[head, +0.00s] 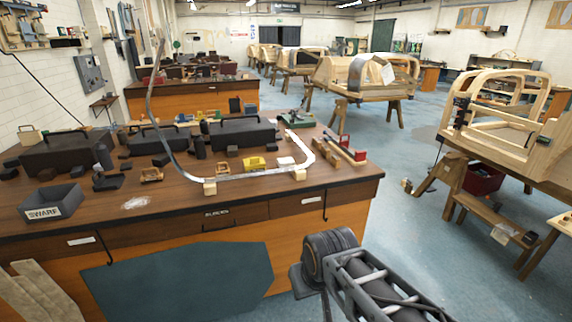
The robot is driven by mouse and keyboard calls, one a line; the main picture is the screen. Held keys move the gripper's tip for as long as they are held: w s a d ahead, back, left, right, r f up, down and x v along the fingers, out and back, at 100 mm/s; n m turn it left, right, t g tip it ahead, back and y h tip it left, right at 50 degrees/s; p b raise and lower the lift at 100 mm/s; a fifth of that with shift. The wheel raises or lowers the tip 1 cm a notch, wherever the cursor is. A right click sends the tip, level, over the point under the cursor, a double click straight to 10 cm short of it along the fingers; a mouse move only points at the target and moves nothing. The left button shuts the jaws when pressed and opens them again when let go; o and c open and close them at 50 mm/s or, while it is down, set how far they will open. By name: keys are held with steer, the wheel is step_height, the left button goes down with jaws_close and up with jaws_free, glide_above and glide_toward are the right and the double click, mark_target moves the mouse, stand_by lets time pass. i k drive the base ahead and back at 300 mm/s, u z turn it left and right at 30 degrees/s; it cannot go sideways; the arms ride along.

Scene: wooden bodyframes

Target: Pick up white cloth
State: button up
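A small, pale, flat patch (136,202) lies on the wooden bench top near its front edge, right of the grey swarf box; it may be the white cloth, but it is too small to be sure. A small white flat piece (285,161) lies further right on the bench, inside the bend of a long metal strip. A white sheet also hangs on a wooden frame (388,73) further back. My arm shows at the bottom, in front of the bench. No gripper fingers can be made out.
The bench (340,183) carries the grey swarf box (52,204), black cases (243,133), a tall bent metal strip (240,178) and a red-handled tool (340,145). Wooden bodyframes (520,120) stand on trestles at the right.

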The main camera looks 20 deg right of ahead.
mark_target(284, 162)
steer(key=z, duration=0.3)
steer(key=i, duration=0.35)
steer(key=z, duration=0.65)
steer(key=i, duration=0.85)
steer(key=u, duration=0.55)
steer(key=i, duration=0.75)
steer(key=u, duration=0.8)
